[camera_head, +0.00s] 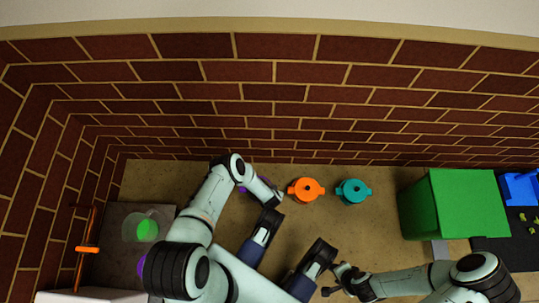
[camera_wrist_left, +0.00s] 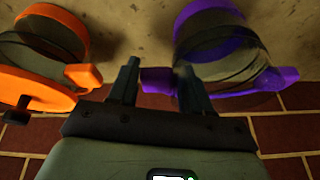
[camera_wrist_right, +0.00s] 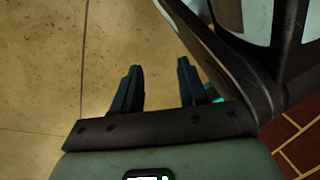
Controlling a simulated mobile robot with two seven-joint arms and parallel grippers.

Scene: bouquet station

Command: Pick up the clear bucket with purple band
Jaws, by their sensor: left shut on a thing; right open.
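The clear bucket with the purple band (camera_wrist_left: 215,45) is at the right of the left wrist view, its purple rim ring and side tab showing. My left gripper (camera_wrist_left: 158,85) is shut on the purple tab, with the tab between its fingers. In the head view only bits of purple (camera_head: 263,182) show, as my left arm covers most of the bucket. My right gripper (camera_wrist_right: 158,88) is open and empty above the tan floor, low in the head view.
An orange-banded bucket (camera_head: 306,190) and a teal-banded bucket (camera_head: 353,191) stand to the right along the brick wall. A green box (camera_head: 455,205) is farther right. A clear container with green in it (camera_head: 140,228) is at the left.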

